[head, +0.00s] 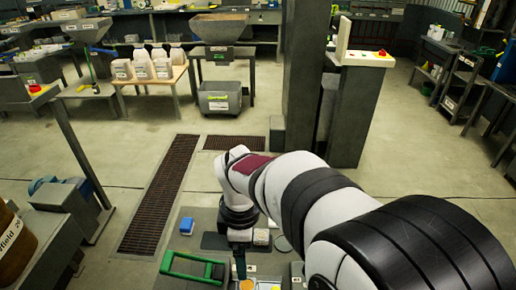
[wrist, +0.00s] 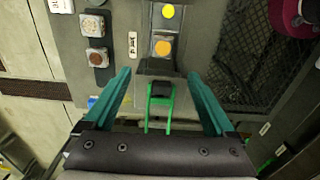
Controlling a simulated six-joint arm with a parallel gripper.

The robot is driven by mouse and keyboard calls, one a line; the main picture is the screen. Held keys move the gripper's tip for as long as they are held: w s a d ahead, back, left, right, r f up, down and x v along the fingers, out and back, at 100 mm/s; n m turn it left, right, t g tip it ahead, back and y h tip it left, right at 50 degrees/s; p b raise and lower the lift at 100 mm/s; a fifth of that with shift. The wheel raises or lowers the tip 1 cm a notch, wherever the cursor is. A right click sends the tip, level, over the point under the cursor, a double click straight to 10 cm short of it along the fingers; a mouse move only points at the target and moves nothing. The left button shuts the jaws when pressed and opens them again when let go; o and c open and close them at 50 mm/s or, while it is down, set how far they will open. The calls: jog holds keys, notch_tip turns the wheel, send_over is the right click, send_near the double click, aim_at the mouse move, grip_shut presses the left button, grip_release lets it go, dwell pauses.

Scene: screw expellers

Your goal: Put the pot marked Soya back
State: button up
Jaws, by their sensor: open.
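My gripper (wrist: 160,73) is open, with its two teal fingers spread wide; in the head view only part of it (head: 239,264) shows, below my wrist. Nothing is held between the fingers. Ahead of the fingertips in the wrist view is a small holder with an orange round top (wrist: 163,47), and a yellow round one (wrist: 168,11) lies beyond it. The small labels are too blurred to read, so I cannot tell which pot is marked Soya.
A green frame-shaped handle (head: 195,268) and a blue box (head: 186,226) lie left of my gripper in the head view. A black mesh panel (wrist: 250,50) is at the right in the wrist view. White jugs (head: 143,66) stand on a distant table. Floor grates (head: 160,195) lie beyond.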

aim_at(247, 285)
jog(key=f, duration=1.3)
jog(key=shift+s+d+f, duration=0.1)
jog(key=shift+s+f, duration=0.05)
jog(key=shift+s, duration=0.1)
grip_shut()
